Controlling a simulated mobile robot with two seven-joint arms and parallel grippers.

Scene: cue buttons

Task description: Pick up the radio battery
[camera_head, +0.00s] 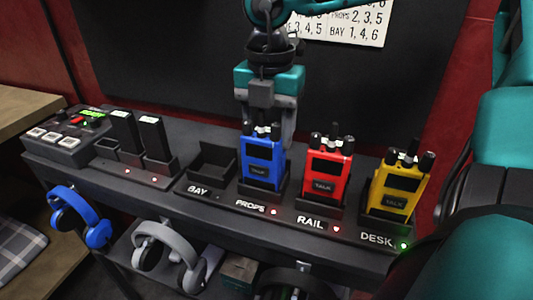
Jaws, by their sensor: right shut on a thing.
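My right gripper (267,118) comes down from above at the blue radio (261,163), shut on it at its top. The fingers are partly hidden behind the radio. The blue radio is upright at the dock labelled PROPS. Two black upright blocks, which look like batteries, stand in a charger at the left: one battery (124,129) and another battery (152,138). Any battery on the blue radio's back is hidden. My left gripper is not in view.
A red radio (326,172) and a yellow radio (396,188) stand in the RAIL and DESK docks. The BAY dock (211,163) is empty. A button box (63,138) sits at the left. Blue headphones (80,217) and grey headphones (170,250) hang in front.

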